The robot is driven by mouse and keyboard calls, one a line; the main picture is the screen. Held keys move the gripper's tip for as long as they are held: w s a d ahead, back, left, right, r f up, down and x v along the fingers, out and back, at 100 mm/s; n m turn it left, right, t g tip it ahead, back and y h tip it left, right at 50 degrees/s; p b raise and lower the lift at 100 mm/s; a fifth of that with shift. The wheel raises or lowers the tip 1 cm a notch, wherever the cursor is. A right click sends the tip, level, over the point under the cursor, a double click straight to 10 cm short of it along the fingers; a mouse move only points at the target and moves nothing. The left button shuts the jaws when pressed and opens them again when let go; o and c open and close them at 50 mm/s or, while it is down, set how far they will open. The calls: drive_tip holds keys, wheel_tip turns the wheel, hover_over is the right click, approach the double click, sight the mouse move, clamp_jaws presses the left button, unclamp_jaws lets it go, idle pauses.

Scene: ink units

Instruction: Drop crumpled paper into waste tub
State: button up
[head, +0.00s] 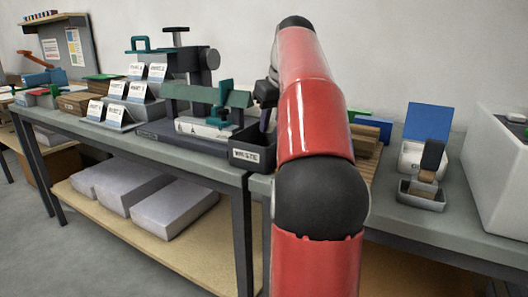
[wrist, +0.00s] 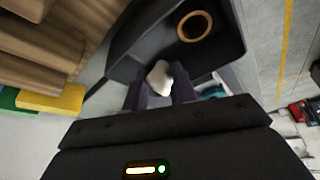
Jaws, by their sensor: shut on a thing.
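The waste tub (head: 253,153) is a dark box with a white label, standing at the front edge of the bench in the head view. In the wrist view the tub (wrist: 228,40) fills the upper middle, its open inside facing the camera. A white piece of crumpled paper (wrist: 158,77) sits between the fingertips of my gripper (wrist: 158,88), which is shut on it. The paper appears over or beside the tub's near side; the exact height is unclear. In the head view my gripper (head: 265,95) is partly hidden behind my red arm, and the paper cannot be made out.
A tan ring (wrist: 196,26) lies inside the tub. A green-topped press-like device (head: 210,96) stands left of the tub. Stacked wooden blocks (head: 370,132) lie right of my arm, with a blue-lidded white box (head: 412,155) and small grey tray (head: 421,196) farther right.

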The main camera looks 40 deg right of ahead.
drive_tip(key=shift+f, duration=0.3)
drive_tip(key=o, duration=1)
drive_tip(key=v, duration=0.8)
drive_tip(key=shift+p, duration=0.35)
drive_tip(key=shift+a, duration=0.1)
